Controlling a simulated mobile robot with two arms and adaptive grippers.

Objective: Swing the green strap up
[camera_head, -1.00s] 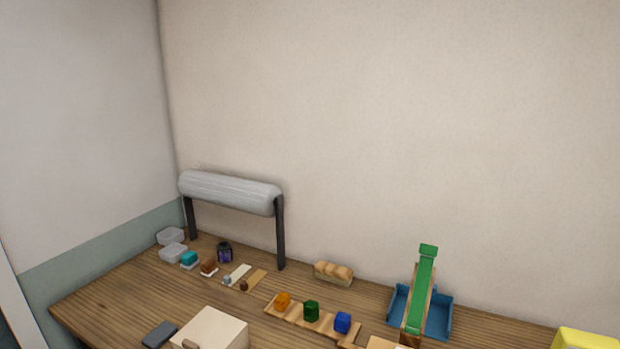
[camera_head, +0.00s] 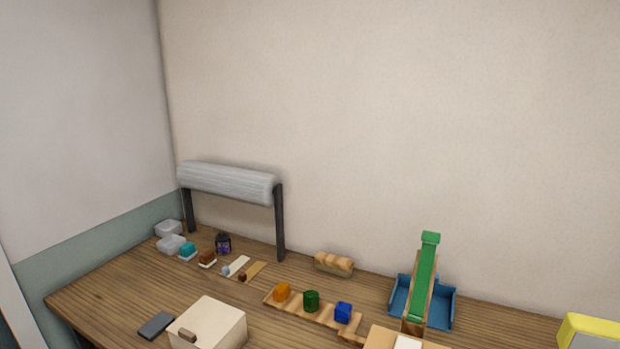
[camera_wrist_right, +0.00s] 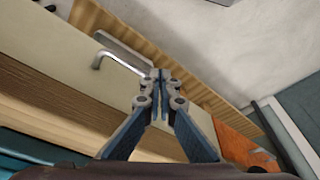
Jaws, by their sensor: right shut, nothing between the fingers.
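The green strap (camera_head: 424,275) shows in the head view at the right of the table. It runs as a long narrow band along a tilted wooden piece, with its top end raised, over a blue tray (camera_head: 439,318). No gripper is near it in the head view. My right gripper (camera_wrist_right: 162,75) shows in the right wrist view, with its fingers shut and empty. It points toward a pale panel with a metal handle, and the strap is not in that view. My left gripper is in neither view.
A wooden strip holds orange, green and blue blocks (camera_head: 343,313). A pale box (camera_head: 208,325) and dark slab (camera_head: 156,326) lie at the front. A grey roll on a black stand (camera_head: 228,184) is at the back left. A yellow object (camera_head: 590,330) is at the right edge.

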